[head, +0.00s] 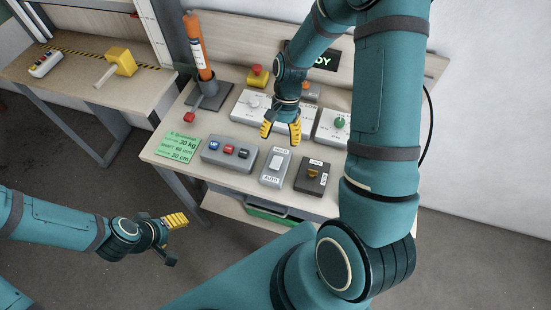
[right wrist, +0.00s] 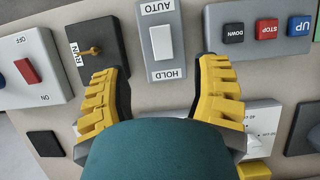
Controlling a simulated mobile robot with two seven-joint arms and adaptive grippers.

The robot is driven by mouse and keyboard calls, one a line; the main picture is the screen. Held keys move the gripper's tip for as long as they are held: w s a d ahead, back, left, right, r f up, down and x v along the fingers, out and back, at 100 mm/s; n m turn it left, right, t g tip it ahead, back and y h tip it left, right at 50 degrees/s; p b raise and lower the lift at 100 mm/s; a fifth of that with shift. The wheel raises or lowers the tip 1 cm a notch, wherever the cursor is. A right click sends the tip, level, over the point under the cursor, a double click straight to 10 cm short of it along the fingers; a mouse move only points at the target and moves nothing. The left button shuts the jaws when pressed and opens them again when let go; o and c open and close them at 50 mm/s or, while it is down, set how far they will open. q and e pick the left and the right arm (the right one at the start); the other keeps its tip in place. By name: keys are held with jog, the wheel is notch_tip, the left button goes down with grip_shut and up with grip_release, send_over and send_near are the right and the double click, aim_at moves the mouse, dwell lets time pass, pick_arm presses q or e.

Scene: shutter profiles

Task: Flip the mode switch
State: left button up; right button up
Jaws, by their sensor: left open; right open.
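The mode switch (head: 276,166) is a grey plate with a white rocker, lying on the workbench; AUTO is at its near end. In the right wrist view the mode switch (right wrist: 163,42) shows HOLD at the end nearer my gripper and AUTO at the far end. I cannot tell which way the rocker is tipped. My right gripper (head: 281,131) is open and empty, above the bench just behind the switch. In the right wrist view its yellow fingers (right wrist: 160,75) are spread to either side of the HOLD end. My left gripper (head: 174,220) is open and empty, away from the bench front.
A button box (head: 229,153) with UP, STOP and DOWN is left of the switch; a key switch (head: 312,176) is close on its right. A red emergency button (head: 257,74) and an orange tube (head: 197,45) stand behind. A green note (head: 178,148) lies at the left.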

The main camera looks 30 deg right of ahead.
aim_at(276, 163)
jog(key=x, duration=0.9)
grip_shut()
